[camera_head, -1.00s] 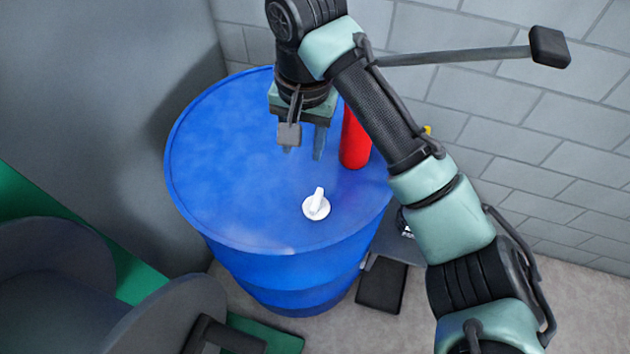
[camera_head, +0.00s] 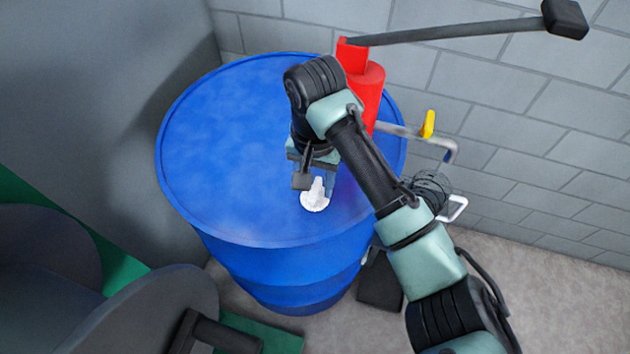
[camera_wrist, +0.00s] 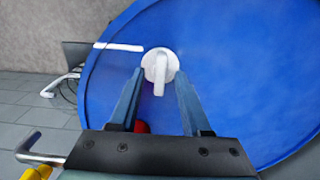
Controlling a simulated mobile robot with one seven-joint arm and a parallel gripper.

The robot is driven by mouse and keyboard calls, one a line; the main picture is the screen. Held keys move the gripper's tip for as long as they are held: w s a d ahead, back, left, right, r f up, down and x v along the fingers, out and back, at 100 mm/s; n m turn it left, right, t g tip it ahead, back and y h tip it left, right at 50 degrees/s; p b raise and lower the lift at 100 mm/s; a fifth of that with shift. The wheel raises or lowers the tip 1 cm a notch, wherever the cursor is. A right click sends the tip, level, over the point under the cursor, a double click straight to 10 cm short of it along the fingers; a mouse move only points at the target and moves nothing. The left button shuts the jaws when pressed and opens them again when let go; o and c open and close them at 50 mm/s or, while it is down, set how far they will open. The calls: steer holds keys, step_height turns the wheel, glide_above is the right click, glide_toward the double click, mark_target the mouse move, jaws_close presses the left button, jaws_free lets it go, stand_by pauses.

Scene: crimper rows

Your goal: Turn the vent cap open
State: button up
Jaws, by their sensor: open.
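The white vent cap (camera_head: 314,200) sits on the top of the blue drum (camera_head: 215,150), towards its front right. It is a round disc with a raised narrow handle. My gripper (camera_head: 315,187) is low over the drum top, right at the cap in the head view, and partly hides it. In the wrist view, the vent cap (camera_wrist: 160,67) lies just beyond and between the fingertips of my gripper (camera_wrist: 158,78). The two fingers are apart, with the handle pointing back between them. I cannot tell whether a finger touches the cap.
A red object (camera_head: 365,85) stands at the drum's back right, close to my arm. A pipe with a yellow handle (camera_head: 428,124) runs along the grey block wall (camera_head: 510,140). A large grey rounded object (camera_head: 150,315) is at the lower left. The drum's left top is clear.

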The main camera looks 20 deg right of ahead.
jaws_close()
